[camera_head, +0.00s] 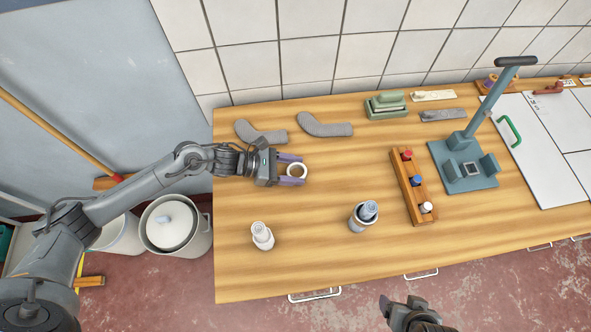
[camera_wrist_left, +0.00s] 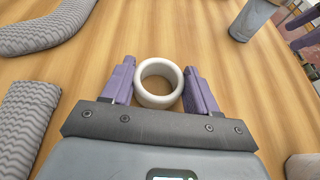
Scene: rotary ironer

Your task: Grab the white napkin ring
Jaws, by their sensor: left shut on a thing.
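The white napkin ring (camera_head: 297,171) stands on the wooden table, between the purple fingers of my left gripper (camera_head: 291,170). In the left wrist view the ring (camera_wrist_left: 159,98) sits between both fingertips of the left gripper (camera_wrist_left: 160,88), and the gripper is shut on it. The ring's opening faces up and the wood shows through it. My right gripper (camera_head: 402,306) shows in part at the bottom of the head view, in front of the table, away from the ring; its jaw state is unclear.
Two grey bent cloth-like pieces (camera_head: 325,125) lie behind the ring. A wooden rack (camera_head: 414,194) and a blue-grey press (camera_head: 465,165) stand to the right. Wood around the ring is clear.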

